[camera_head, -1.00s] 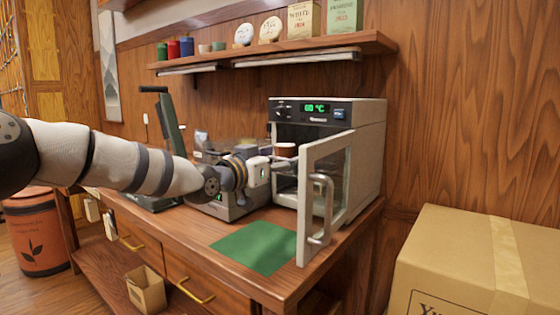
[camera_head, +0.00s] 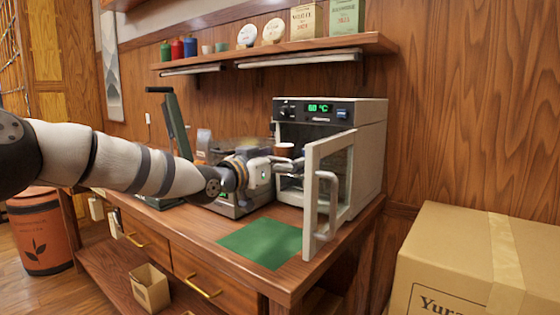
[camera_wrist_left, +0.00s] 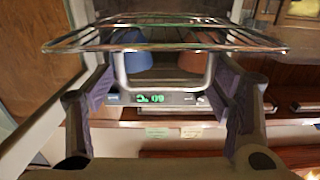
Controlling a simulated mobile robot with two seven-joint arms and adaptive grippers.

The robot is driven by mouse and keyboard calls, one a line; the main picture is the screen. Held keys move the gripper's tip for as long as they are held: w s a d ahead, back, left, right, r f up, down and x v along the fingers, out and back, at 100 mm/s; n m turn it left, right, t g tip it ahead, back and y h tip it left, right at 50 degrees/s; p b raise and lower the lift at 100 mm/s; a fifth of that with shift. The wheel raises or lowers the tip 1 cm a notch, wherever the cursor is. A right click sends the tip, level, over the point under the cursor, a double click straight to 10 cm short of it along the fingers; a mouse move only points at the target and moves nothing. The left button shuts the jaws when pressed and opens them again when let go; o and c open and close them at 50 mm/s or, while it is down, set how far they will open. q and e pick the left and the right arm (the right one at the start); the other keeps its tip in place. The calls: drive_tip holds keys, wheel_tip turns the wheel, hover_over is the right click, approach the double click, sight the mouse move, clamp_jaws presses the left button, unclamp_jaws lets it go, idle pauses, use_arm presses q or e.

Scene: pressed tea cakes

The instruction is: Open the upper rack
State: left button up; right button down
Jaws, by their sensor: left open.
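The oven (camera_head: 365,150) stands on the bench with its glass door (camera_head: 312,215) swung open and a green 60 °C display. A brown cup (camera_head: 284,150) shows at its upper opening. My left gripper (camera_head: 283,166) is at that opening, just below the cup. The left wrist view is upside down. There the upper wire rack (camera_wrist_left: 165,42) spans the top, with a blue cup (camera_wrist_left: 131,55) and a reddish cup (camera_wrist_left: 193,58) beyond it. My left gripper's fingers (camera_wrist_left: 165,92) are apart, flanking a pale U-shaped bar (camera_wrist_left: 164,88). Finger contact cannot be told. My right gripper is not in view.
The open door with its handle (camera_head: 327,205) stands to the right of my left gripper. A green mat (camera_head: 262,241) lies clear on the bench in front. A dark machine (camera_head: 232,205) is behind my arm. A cardboard box (camera_head: 450,260) is at the lower right.

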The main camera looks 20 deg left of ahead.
use_arm(q)
drive_tip(key=v, duration=1.2)
